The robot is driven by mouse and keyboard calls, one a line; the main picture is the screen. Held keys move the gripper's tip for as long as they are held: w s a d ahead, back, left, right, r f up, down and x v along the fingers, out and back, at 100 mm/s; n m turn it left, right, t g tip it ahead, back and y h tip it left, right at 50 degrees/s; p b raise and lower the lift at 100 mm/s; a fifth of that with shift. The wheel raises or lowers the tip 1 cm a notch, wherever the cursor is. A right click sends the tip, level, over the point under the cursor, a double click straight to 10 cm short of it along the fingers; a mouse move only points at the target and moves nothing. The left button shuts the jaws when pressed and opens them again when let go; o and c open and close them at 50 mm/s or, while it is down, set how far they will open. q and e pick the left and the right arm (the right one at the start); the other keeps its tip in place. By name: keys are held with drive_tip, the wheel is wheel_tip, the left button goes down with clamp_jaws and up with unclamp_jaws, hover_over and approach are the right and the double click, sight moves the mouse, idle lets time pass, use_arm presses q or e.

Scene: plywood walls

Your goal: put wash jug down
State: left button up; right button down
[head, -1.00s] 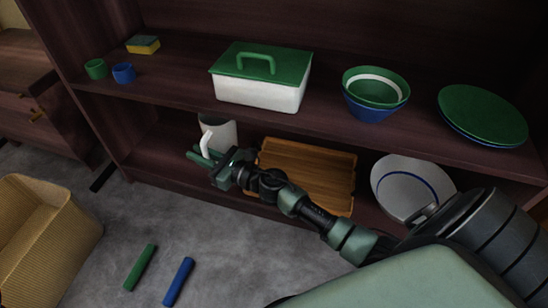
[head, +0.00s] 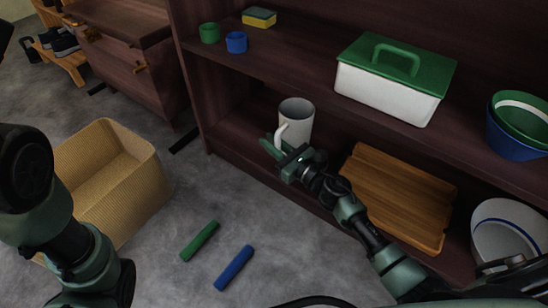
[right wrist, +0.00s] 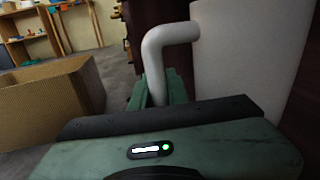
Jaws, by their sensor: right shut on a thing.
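The wash jug (head: 298,118) is a pale grey-white, open-topped vessel with a bent handle. It is upright in front of the lower shelf (head: 237,152), just below the upper shelf's edge; I cannot tell whether its base touches anything. My right gripper (head: 277,149) is shut on the jug's handle, on the near left side. In the right wrist view the handle (right wrist: 155,60) runs down between the green fingers (right wrist: 158,96), and the jug's wall (right wrist: 240,50) fills the upper right. My left arm shows at the left edge of the head view, but its gripper does not.
The upper shelf holds a green-lidded box (head: 385,95), cups, a sponge and bowls. A woven basket (head: 150,190), a green stick (head: 200,241) and a blue stick (head: 234,268) are on the floor.

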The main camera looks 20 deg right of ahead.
drive_tip(key=shift+f+b, duration=1.4)
drive_tip(key=shift+f, duration=0.7)
drive_tip(key=shift+f, duration=0.15)
drive_tip(key=c, duration=1.4)
unclamp_jaws()
drive_tip(key=shift+o, duration=0.2)
drive_tip(key=shift+r, duration=0.2)
drive_tip(key=v, duration=1.2)
drive_tip(key=shift+f+b, duration=0.15)
drive_tip(key=shift+b, duration=0.15)
